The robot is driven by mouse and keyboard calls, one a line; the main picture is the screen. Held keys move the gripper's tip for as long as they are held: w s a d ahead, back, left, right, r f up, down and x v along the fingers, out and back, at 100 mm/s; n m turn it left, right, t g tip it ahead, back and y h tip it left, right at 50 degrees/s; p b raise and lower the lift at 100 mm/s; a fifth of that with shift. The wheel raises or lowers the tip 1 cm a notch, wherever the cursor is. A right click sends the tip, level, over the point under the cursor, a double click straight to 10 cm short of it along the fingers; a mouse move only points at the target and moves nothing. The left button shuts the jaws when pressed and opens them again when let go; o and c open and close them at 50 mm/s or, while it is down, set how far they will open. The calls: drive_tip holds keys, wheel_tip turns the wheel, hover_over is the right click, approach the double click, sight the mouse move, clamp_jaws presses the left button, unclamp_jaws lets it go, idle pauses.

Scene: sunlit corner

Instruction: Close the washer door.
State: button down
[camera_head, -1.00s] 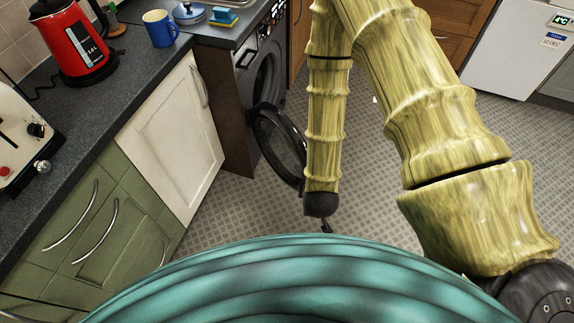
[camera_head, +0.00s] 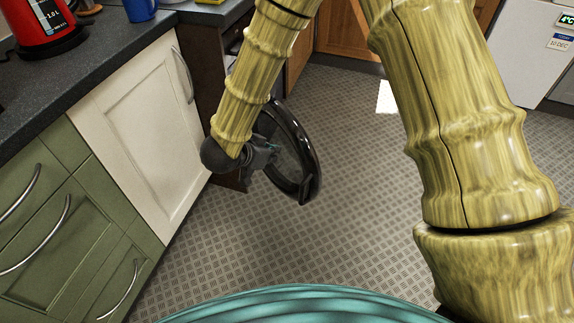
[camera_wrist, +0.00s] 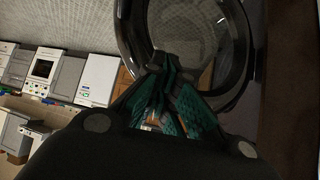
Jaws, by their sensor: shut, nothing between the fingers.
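The washer door (camera_head: 304,160), a round black ring with a glass middle, stands swung open out from the washer. In the wrist view the door's ring (camera_wrist: 240,60) fills the upper right, close behind the fingers. My gripper (camera_head: 268,156) is at the door's left side, by the face toward the cabinets, shut and empty. In the wrist view its green-padded fingers (camera_wrist: 168,100) overlap the lower edge of the ring; I cannot tell whether they touch it. The washer body is mostly hidden behind my arm; a dark strip of its front (camera_head: 234,40) shows.
A white cabinet door (camera_head: 140,120) and green drawers (camera_head: 60,220) stand close to the left of my gripper. The dark worktop (camera_head: 90,75) above holds a red kettle (camera_head: 45,25) and a blue mug (camera_head: 141,9). The grey patterned floor (camera_head: 340,210) to the right is clear.

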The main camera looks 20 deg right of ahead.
drive_tip(key=a+m+g+h+b, duration=0.1)
drive_tip(key=a+m+g+b, duration=0.1)
drive_tip(key=a+b, duration=0.3)
drive_tip(key=m+b, duration=0.1)
drive_tip(key=b, duration=0.5)
approach(296, 153)
wheel_tip(296, 153, down, 3)
drive_tip(key=shift+w+d+b, duration=0.3)
drive_tip(key=shift+d+b, duration=0.05)
drive_tip(key=shift+d, duration=0.5)
drive_tip(key=shift+w+d+b, duration=0.35)
drive_tip(key=shift+d, duration=0.45)
